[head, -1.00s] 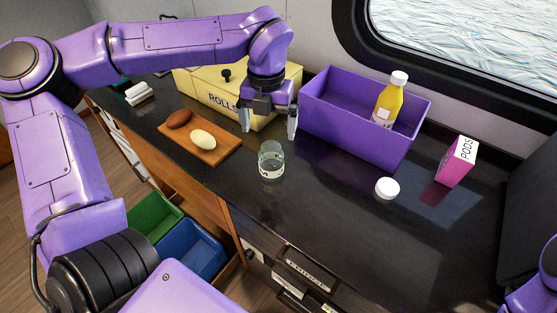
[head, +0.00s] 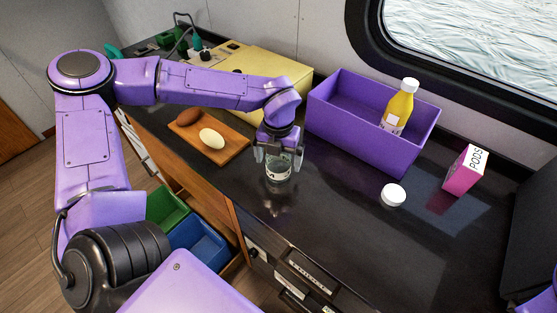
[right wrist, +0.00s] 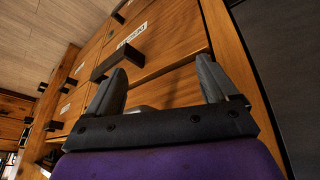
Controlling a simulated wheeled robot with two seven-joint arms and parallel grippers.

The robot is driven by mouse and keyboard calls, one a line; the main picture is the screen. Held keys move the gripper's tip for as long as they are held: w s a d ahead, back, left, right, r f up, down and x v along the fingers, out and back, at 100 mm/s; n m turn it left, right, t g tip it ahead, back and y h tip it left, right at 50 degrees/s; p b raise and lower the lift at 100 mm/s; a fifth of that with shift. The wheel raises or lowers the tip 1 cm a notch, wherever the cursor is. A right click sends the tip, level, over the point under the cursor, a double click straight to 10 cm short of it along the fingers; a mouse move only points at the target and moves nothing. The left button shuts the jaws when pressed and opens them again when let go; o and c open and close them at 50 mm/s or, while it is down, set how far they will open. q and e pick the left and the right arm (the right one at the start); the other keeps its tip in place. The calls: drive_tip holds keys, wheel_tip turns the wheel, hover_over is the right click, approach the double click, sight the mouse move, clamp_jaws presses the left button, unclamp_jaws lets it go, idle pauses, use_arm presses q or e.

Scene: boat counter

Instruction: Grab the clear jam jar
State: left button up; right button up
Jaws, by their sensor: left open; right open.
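The clear jam jar (head: 278,172) stands upright on the dark counter, with a pale label on its side. My left gripper (head: 278,160) points down over the jar, open, with one finger on each side of it. The gripper body hides the jar's top, and I cannot tell whether the fingers touch the glass. My right gripper (right wrist: 168,85) is open and empty in the right wrist view, in front of wooden drawers.
A purple bin (head: 365,135) holding a yellow bottle (head: 399,108) stands behind right of the jar. A wooden board (head: 232,150) with two rolls is left. The front counter is clear.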

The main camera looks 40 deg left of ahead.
use_arm(q)
drive_tip(key=shift+r, duration=0.15)
drive_tip(key=c, duration=1.4)
